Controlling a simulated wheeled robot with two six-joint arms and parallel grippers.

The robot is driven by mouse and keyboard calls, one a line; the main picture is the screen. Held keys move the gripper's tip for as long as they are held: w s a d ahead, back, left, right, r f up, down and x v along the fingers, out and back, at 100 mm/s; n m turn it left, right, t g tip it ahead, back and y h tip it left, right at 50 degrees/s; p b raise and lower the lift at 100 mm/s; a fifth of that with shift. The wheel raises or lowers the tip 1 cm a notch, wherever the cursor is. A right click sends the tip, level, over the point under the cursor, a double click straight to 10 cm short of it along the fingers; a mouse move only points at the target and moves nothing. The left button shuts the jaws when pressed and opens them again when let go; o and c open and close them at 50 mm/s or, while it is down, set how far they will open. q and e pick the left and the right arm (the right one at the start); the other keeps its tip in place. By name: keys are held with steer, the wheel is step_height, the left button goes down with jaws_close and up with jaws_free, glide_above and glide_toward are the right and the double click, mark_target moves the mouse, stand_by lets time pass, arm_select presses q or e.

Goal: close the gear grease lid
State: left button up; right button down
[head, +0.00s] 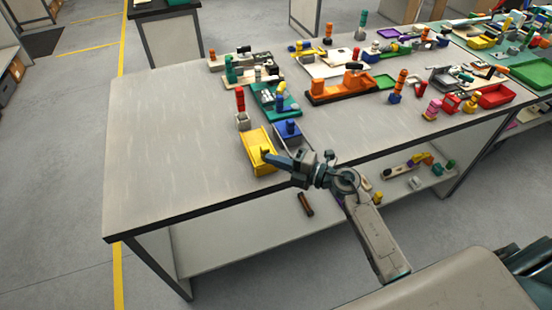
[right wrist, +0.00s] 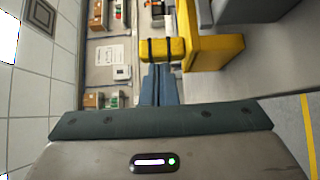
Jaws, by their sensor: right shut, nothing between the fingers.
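A yellow box (head: 256,143), which may be the gear grease container, sits near the table's front edge in the head view; no label is readable. Its side wall (right wrist: 215,50) shows close in the right wrist view. A yellow bar with dark bands (right wrist: 173,48) projects beside this wall. My right gripper (head: 267,156) is shut and empty, its tips at the front of the yellow box. In the right wrist view the closed fingers (right wrist: 160,72) point at the bar and look close to it; I cannot tell if they touch. My left gripper is not in view.
A grey-blue bin (head: 287,136) with a blue piece stands right of the yellow box. A grey block with a red peg (head: 241,105) stands behind. An orange tray (head: 340,88) and several other parts fill the table's back and right. The table's left side (head: 160,150) is clear.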

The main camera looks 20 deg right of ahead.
steer(key=shift+w+a, duration=0.1)
steer(key=shift+w, duration=2.05)
steer(key=shift+s, duration=0.15)
